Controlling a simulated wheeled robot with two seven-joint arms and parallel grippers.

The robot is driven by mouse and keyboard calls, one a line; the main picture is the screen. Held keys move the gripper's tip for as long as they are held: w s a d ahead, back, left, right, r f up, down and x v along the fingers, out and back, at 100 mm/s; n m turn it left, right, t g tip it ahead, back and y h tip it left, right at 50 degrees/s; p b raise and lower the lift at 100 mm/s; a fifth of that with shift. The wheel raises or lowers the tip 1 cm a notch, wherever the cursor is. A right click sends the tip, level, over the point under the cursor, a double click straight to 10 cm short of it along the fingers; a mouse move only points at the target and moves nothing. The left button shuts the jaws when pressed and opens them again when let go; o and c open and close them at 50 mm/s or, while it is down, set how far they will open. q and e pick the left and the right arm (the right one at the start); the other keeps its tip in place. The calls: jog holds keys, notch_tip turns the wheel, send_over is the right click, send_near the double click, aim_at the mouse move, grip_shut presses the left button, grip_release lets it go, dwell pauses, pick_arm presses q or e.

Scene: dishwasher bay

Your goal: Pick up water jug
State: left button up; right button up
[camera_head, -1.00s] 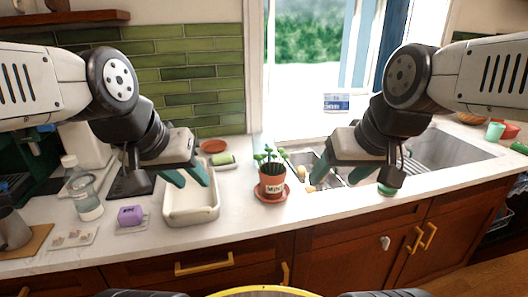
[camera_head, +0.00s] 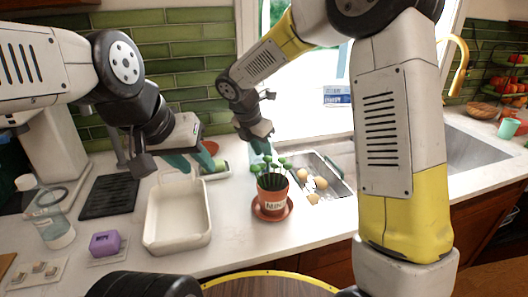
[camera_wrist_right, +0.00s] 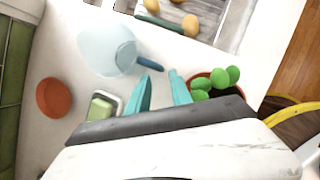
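The water jug is a clear, pale blue vessel (camera_wrist_right: 105,48) with a dark blue handle (camera_wrist_right: 150,63) in the right wrist view. It stands on the white counter behind the potted plant. In the head view it is mostly hidden behind my right gripper and the plant. My right gripper (camera_wrist_right: 160,74) points at the handle; its teal fingers are apart, with the handle's end just in front of and between the tips. I cannot tell whether they touch. My left gripper (camera_head: 196,167) is open and empty above the cream tray's back edge.
A potted plant (camera_head: 271,203) stands close beside the right fingers. The cream tray (camera_head: 152,230), purple block (camera_head: 104,244) and clear bottle (camera_head: 53,222) are left. A sink basin with round yellowish items (camera_head: 320,183) lies right. A terracotta bowl (camera_wrist_right: 54,97) and green sponge (camera_wrist_right: 101,108) are near the jug.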

aim_at(267, 171)
jog(key=x, duration=0.8)
jog(key=shift+s+a, duration=0.1)
jog(key=shift+c, duration=0.5)
grip_shut()
jog(key=shift+r, duration=0.1)
dwell(0.6)
